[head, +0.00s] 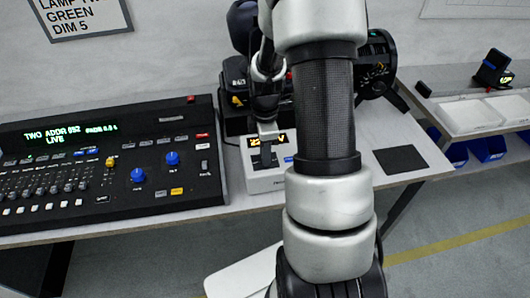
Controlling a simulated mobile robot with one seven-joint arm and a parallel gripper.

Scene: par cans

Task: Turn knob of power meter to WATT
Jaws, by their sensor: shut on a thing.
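The power meter (266,182) is a small light-grey box on the table, just right of the lighting console. Its amber display (254,141) is lit, ending in what looks like a V, and is partly covered by my gripper. My gripper (264,160) points down at the meter's top face, its fingers shut on the knob. The knob itself is hidden behind the fingers, so I cannot tell which way it points or read its labels. My arm covers the meter's right side.
The lighting console (100,165) with blue knobs and faders fills the table's left. Dark lamps (375,65) stand behind the meter. A flat black pad (401,160) lies at right. A side bench (480,112) with blue bins stands further right. A framed sign (84,15) hangs on the wall.

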